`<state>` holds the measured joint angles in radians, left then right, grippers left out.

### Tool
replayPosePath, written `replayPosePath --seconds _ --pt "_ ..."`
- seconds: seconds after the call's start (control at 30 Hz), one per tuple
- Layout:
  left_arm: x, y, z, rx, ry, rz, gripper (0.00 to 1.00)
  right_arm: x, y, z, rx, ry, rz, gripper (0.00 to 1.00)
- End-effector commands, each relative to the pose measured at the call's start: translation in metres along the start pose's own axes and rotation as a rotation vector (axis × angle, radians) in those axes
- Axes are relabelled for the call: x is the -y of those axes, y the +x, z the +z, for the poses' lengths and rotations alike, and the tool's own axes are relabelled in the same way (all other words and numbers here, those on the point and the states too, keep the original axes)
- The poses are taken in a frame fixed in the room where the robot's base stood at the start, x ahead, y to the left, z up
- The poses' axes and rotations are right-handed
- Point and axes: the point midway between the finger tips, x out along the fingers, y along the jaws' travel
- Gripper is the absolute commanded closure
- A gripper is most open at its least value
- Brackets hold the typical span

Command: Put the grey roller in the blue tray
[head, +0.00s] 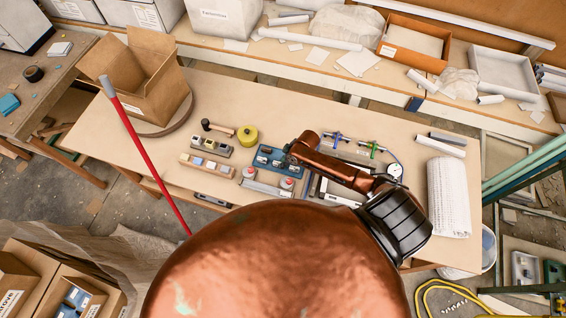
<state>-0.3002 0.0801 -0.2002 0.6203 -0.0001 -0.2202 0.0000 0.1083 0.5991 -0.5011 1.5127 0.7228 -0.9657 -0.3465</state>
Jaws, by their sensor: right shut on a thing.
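The blue tray (259,163) lies near the middle of the workbench, with small grey pieces showing in it. My right arm reaches in from the lower right. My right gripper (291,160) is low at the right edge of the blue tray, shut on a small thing. The gripper and its wrist hide most of that thing, so I cannot tell its shape or whether it touches the tray. I cannot pick out the grey roller for certain. My left gripper is not in view.
Blue clamp (335,137), green clamp (372,147) and dial gauge (395,170) lie right. A cardboard box (150,90) stands at the left; bare benchtop lies behind the tray.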

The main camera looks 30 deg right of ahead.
Motion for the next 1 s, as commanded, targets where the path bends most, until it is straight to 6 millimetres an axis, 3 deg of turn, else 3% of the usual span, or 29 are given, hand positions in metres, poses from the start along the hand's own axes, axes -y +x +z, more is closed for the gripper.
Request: replayPosePath --seconds 0.3,0.33,0.57,0.87,1.0 --pt "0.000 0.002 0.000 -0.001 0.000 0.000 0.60 0.000 0.003 0.001 0.000 0.000 0.000 1.00" --pt "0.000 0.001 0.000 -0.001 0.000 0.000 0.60 0.000 0.002 0.001 0.000 0.000 0.000 0.83" --pt "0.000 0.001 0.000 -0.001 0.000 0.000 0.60 0.000 0.002 0.000 0.000 0.000 0.000 0.67" --pt "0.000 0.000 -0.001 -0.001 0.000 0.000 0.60 0.001 0.000 -0.001 0.000 0.000 0.000 0.67" --pt "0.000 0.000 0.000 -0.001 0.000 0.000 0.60 0.000 -0.013 0.000 -0.001 -0.002 0.000 0.67"
